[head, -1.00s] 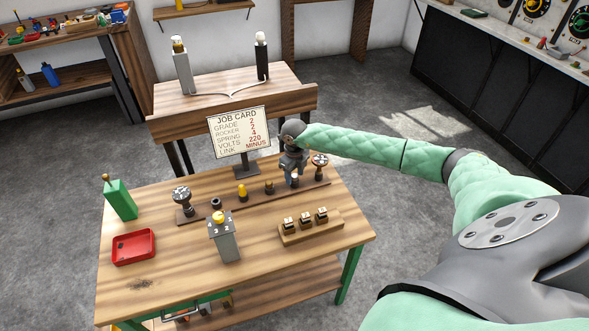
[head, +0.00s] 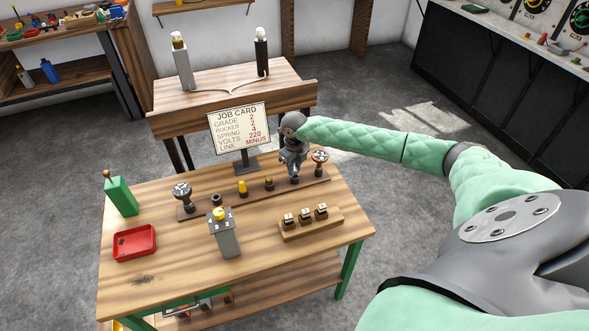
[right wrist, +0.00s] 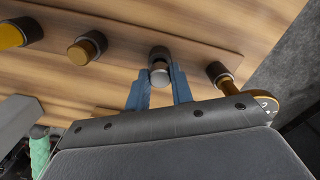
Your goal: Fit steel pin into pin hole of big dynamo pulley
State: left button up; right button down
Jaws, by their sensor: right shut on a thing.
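The steel pin (right wrist: 159,73) stands in a dark socket at the right part of the dark wooden rack (head: 255,198). My right gripper (head: 294,175) reaches down over it. In the right wrist view its blue fingers (right wrist: 160,92) are shut on the pin, one on each side. A large spoked pulley (head: 182,190), probably the big dynamo pulley, stands at the rack's left end. A smaller pulley (head: 319,157) stands at the right end, close beside my right gripper; its disc shows in the wrist view (right wrist: 264,106). I cannot make out a pin hole. My left gripper is out of view.
Between pulleys and gripper, the rack holds a dark cylinder, a yellow piece (head: 242,189) and a brown piece (head: 269,184). In front stand a grey box (head: 224,239) and a wooden block (head: 311,225). A red tray (head: 135,243), green box (head: 121,196) and job card (head: 239,129) stand around.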

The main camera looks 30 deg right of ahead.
jog(key=shift+r+p, duration=0.45)
jog(key=shift+r, duration=1.15)
jog(key=shift+w, duration=0.1)
